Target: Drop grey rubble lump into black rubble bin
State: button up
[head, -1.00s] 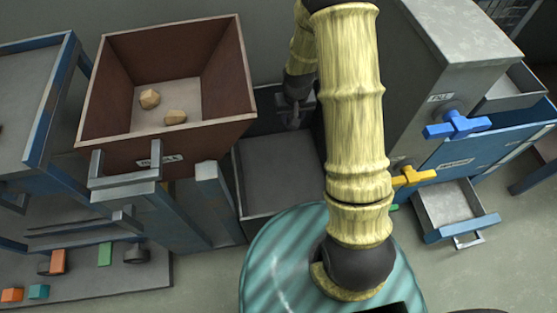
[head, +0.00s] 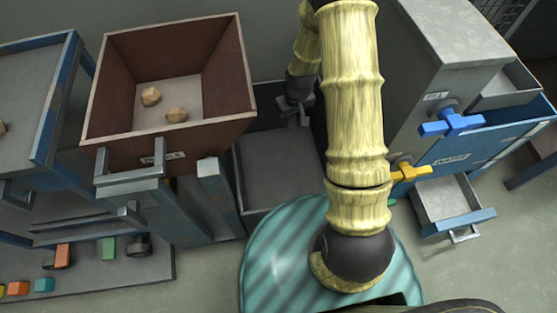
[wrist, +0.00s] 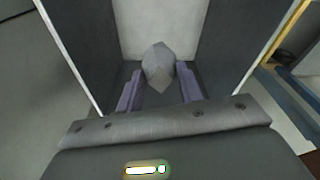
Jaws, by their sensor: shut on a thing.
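The grey rubble lump (wrist: 158,66) is a faceted stone in the wrist view. My gripper (wrist: 159,85) is shut on it, with a purple-grey finger on either side. The black rubble bin (head: 280,168) is a dark, open box in the middle of the head view. Its dark walls (wrist: 235,40) flank the held lump in the wrist view, and its paler floor shows beyond the lump. My gripper (head: 297,115) shows small over the bin's back part in the head view. The lump cannot be made out there. How high it hangs is hard to tell.
A brown open bin (head: 222,80) with two tan lumps (head: 165,104) stands to the left. A grey cabinet (head: 450,50) with blue and yellow handles and open drawers stands to the right. Coloured blocks (head: 62,256) lie on a low shelf at lower left.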

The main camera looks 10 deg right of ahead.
jog(key=shift+f+b, duration=2.8)
jog(key=shift+f, duration=0.2)
jog(key=o, duration=1.1)
notch_tip(320, 180, up, 17)
jog(key=s+p, duration=0.2)
jog(key=p, duration=0.4)
jog(key=shift+s+d+r+p, duration=0.15)
jog(key=shift+s+d+p, duration=0.1)
jog(key=shift+d+p, duration=0.2)
jog(key=shift+s+a+r, duration=0.1)
jog(key=shift+a, duration=0.05)
